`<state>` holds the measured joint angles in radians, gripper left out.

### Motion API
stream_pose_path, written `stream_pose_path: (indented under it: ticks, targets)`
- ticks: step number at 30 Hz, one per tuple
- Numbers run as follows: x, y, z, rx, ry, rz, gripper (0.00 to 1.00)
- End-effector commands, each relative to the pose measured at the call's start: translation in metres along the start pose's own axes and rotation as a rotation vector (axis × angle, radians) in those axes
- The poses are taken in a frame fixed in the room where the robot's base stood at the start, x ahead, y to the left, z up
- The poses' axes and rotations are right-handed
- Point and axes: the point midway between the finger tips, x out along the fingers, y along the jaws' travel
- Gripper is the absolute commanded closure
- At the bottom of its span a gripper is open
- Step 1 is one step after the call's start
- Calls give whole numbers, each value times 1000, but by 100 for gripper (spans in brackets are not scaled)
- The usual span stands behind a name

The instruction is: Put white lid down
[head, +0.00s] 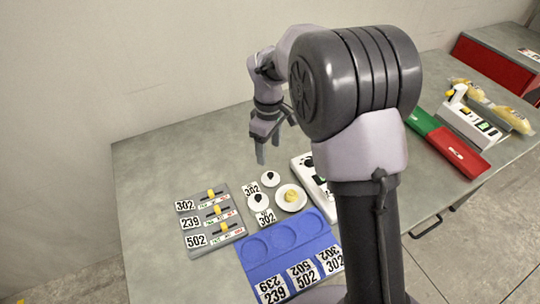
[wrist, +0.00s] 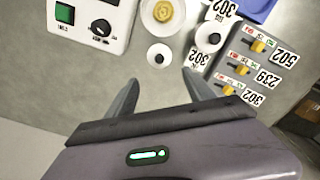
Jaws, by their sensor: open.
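Three round white lid-like pieces stand on the grey table. One small white piece with a black knob (head: 270,179) is the nearest to my gripper; in the wrist view it (wrist: 159,56) lies just beyond the fingertips. A second small one with a black knob (head: 258,201) is beside a 302 tag; it also shows in the wrist view (wrist: 208,37). A larger white one with a yellow knob (head: 291,198) is to its right. I cannot tell which is the task's lid. My gripper (head: 277,143) is open and empty above the table; its fingers also show in the wrist view (wrist: 160,78).
A blue tray (head: 285,256) with round recesses and number tags lies at the front. A grey slider board (head: 211,221) is at left. A white device (head: 301,166) is partly hidden by my arm. Green and red panels (head: 450,145) lie at right. The table's back left is clear.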

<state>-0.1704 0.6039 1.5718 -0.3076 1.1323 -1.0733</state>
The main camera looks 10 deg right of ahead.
Motion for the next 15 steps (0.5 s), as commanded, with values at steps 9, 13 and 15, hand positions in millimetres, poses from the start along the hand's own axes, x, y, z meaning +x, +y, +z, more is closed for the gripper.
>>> stream_pose_path:
  ticks: [9, 13, 15]
  targets:
    - [-142, -71, 92, 575, 243, 56, 38]
    - [-172, -131, 150, 922, 407, 40, 38]
    - [-172, -157, 172, 1070, 480, 20, 38]
